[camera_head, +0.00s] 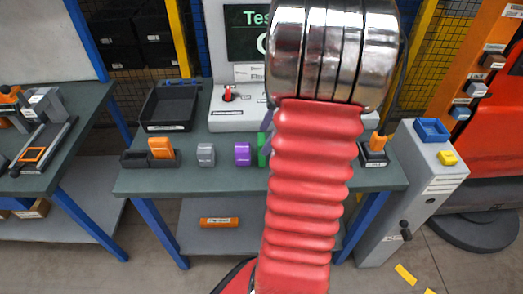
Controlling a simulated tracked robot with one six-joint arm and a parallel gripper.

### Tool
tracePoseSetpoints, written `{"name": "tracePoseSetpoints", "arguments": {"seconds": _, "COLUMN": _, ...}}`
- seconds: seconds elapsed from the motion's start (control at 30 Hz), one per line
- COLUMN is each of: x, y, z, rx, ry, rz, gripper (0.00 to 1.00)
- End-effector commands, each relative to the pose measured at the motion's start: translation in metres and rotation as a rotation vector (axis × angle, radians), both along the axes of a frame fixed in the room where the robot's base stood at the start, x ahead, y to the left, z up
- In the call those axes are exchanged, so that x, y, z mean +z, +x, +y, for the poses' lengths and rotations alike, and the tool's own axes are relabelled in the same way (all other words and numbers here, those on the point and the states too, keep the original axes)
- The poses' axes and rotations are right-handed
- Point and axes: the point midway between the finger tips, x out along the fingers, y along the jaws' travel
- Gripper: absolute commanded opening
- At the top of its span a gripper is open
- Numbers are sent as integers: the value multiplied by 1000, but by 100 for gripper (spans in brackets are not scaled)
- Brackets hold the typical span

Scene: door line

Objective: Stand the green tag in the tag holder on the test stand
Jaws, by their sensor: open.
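A green piece, which looks like the green tag (263,150), shows as a narrow upright strip on the grey-green bench; my arm hides the rest. The test stand (222,118) is a pale unit at the back of the bench, with a red switch and a dark screen showing green letters, partly cut off. My arm, with red bellows and a chrome section, covers its right part. I cannot make out the tag holder on it. My gripper is not in view, hidden behind my arm or outside the picture.
A purple block (242,153), a grey block (206,154) and an orange piece (161,148) by a black holder (134,159) stand left of the green strip. A black tray (170,108) lies behind them. A grey cabinet (412,185) stands right of the bench.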

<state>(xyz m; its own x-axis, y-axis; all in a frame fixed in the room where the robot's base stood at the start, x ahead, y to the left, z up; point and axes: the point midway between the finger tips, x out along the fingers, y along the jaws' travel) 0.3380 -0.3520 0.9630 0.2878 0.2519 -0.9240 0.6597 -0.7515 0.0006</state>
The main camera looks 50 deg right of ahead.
Motion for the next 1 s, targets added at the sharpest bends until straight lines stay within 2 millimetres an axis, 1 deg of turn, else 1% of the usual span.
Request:
{"name": "tracePoseSetpoints", "arguments": {"seconds": 0.2, "x": -28, "y": 9, "z": 7, "rx": 2, "ry": 3, "rz": 2, "gripper": 73}}
{"name": "tracePoseSetpoints", "arguments": {"seconds": 0.33, "x": -39, "y": 12, "z": 10, "rx": 1, "ry": 2, "rz": 2, "gripper": 73}}
{"name": "tracePoseSetpoints", "arguments": {"seconds": 0.9, "x": -41, "y": 13, "z": 10, "rx": 0, "ry": 1, "rz": 1, "gripper": 73}}
{"name": "tracePoseSetpoints", "arguments": {"seconds": 1.0, "x": -41, "y": 13, "z": 10, "rx": 0, "ry": 1, "rz": 1, "gripper": 67}}
